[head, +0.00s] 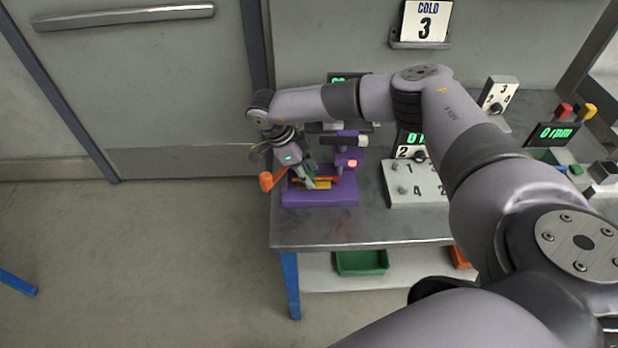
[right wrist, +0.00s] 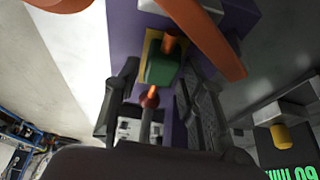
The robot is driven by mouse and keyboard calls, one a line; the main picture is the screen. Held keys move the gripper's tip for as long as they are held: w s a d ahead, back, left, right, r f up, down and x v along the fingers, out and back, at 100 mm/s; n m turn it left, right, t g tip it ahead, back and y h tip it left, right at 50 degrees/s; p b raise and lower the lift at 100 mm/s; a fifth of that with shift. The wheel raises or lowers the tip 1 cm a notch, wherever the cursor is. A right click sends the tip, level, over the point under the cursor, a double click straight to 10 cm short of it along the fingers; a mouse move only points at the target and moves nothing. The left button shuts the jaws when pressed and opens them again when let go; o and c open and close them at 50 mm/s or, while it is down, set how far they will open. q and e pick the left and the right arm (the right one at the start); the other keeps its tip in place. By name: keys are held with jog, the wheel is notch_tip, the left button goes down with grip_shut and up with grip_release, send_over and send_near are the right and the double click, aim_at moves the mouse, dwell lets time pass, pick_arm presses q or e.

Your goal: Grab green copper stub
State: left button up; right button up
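The green stub (right wrist: 163,68) has copper-coloured ends and lies over a yellow piece (right wrist: 150,47) on the purple fixture (head: 320,195). In the head view only a small green patch of the stub (head: 311,177) shows beside my fingers. My right gripper (head: 306,181) points down at the fixture. In the right wrist view its two dark fingers (right wrist: 160,85) stand apart on either side of the stub, with a gap visible, so it is open. My left gripper is not in view.
A white numbered panel (head: 414,193) stands to the right on the metal table (head: 330,232). A green bin (head: 361,262) sits on the shelf below. My right arm hides part of the table.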

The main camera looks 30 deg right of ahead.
grip_shut()
jog(key=shift+r, duration=0.1)
dwell(0.3)
